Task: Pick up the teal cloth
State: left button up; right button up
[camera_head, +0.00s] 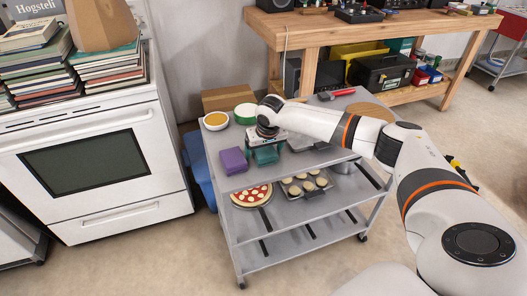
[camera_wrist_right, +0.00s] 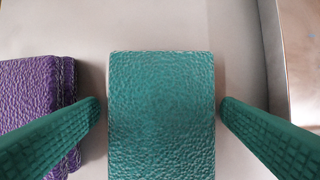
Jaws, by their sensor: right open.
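The teal cloth (camera_wrist_right: 160,120) is a folded, textured block lying on the grey top shelf of the cart. In the right wrist view it sits between the two green fingers of my right gripper (camera_wrist_right: 160,108), with a small gap on each side. In the head view my right gripper (camera_head: 264,143) points down over the teal cloth (camera_head: 267,157) and partly hides it. The right gripper is open. My left gripper is not in view.
A folded purple cloth (camera_wrist_right: 38,105) lies just left of the left finger; it also shows in the head view (camera_head: 233,160). A bowl of orange food (camera_head: 216,120) and a green-and-white container (camera_head: 246,113) stand behind. A metal tray edge (camera_wrist_right: 293,55) is at right.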

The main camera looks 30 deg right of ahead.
aim_at(264, 150)
dwell(0.3)
jog(key=c, duration=1.1)
jog(key=shift+o, duration=0.2)
jog(key=shift+r+b, duration=0.1)
jog(key=shift+b, duration=0.7)
notch_tip(264, 150, up, 10)
jog(key=shift+r+p, duration=0.15)
jog(key=shift+p, duration=0.15)
